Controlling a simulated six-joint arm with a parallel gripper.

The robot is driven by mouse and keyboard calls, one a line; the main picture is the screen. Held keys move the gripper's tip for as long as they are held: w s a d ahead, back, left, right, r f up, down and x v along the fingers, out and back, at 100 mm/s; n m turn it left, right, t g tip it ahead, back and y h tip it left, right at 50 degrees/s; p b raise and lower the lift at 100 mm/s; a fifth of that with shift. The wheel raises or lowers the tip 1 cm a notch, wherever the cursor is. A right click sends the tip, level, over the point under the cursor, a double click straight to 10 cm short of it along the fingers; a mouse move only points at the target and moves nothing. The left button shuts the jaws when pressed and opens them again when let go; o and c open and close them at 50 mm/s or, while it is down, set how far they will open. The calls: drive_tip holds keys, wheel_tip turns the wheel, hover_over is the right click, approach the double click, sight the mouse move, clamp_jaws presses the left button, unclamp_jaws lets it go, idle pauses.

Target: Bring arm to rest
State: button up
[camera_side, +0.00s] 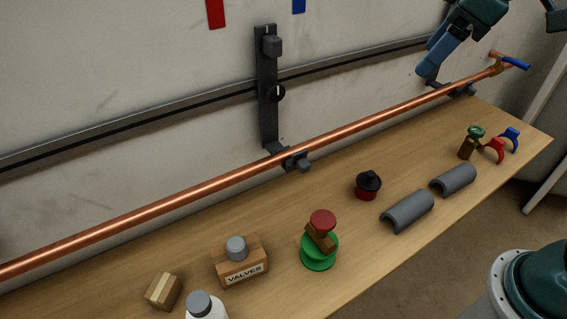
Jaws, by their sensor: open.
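My gripper (440,51) shows at the upper right, on the end of my teal arm, which comes in from the top edge. It is blue-grey and points down and left, in front of the wall. It is open and holds nothing that I can see. A long copper pipe (215,180) runs from lower left to upper right, below and behind the gripper in the picture. The gripper looks apart from the pipe, though the depth between them is hard to judge.
The wooden bench (350,270) holds a VALVES box (240,264), a green spool with a red-handled valve (319,242), a red-black pot (368,185), grey half-shells (408,211) and a green-handled valve (470,143). A black wall bracket (266,85) stands behind the pipe.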

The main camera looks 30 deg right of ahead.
drive_tip(key=s+d+f+m, duration=0.3)
drive_tip(key=s+f, duration=0.1)
drive_tip(key=s, duration=0.2)
drive_tip(key=s+d+f+m+h, duration=0.1)
drive_tip(key=s+d+f+m, duration=0.2)
drive_tip(key=s, duration=0.4)
drive_tip(key=shift+s+d+f+t, duration=0.25)
drive_tip(key=shift+f+t, duration=0.15)
drive_tip(key=shift+f, duration=0.3)
